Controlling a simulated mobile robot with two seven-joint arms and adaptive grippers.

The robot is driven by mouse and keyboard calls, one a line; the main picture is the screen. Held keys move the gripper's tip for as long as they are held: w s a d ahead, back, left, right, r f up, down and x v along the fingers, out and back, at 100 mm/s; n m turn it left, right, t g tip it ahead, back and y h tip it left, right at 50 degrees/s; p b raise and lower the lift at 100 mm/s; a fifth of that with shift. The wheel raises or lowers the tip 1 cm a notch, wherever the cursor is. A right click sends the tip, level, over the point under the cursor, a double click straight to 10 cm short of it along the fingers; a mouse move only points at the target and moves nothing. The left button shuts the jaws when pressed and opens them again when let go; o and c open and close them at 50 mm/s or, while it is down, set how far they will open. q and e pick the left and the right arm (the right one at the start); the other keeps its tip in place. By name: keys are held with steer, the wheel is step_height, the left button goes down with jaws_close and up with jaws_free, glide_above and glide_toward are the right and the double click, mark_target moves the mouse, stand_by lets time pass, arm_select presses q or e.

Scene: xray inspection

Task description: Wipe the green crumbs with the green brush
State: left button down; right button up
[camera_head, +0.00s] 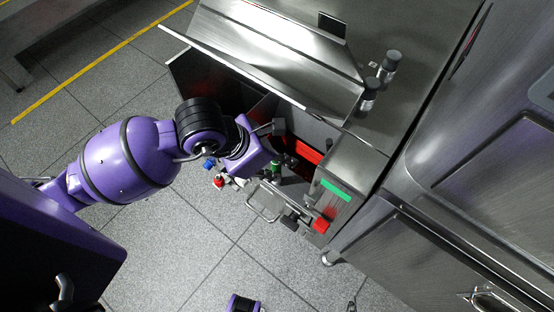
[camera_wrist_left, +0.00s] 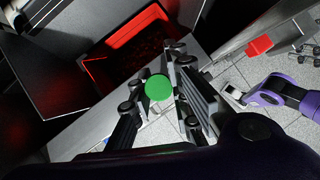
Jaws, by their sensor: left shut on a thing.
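My left gripper (camera_head: 277,160) is shut on the green brush (camera_head: 276,169), at the open front of the steel machine. In the left wrist view, the round green end of the brush (camera_wrist_left: 159,89) shows between the fingers (camera_wrist_left: 158,95); its bristles are hidden. Beyond it is a red-walled tray (camera_wrist_left: 112,44) with a dark, faintly speckled floor. The tray (camera_head: 308,152) also shows in the head view. I cannot make out green crumbs clearly. Part of my right arm shows in the left wrist view; its gripper (camera_wrist_left: 236,91) is small, and its opening is unclear.
The machine's raised steel lid (camera_head: 235,68) stands above and left of the opening. Two bottles (camera_head: 391,62) stand on top.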

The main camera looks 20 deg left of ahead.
steer(key=shift+w, duration=0.2)
arm_select(q)
steer(key=shift+w+a, duration=0.3)
steer(key=shift+w+a+b, duration=0.3)
steer(key=shift+w+a, duration=1.3)
steer(key=shift+a, duration=0.1)
arm_select(e)
steer(key=shift+f, duration=0.35)
arm_select(q)
steer(key=shift+f, duration=0.1)
arm_select(e)
steer(key=shift+s+f, duration=0.1)
steer(key=shift+s, duration=0.05)
arm_select(q)
steer(key=shift+f+b, duration=0.3)
arm_select(e)
steer(key=shift+s+f, duration=0.35)
steer(key=shift+s, duration=0.25)
arm_select(q)
steer(key=shift+f, duration=0.15)
arm_select(e)
steer(key=shift+w, duration=0.2)
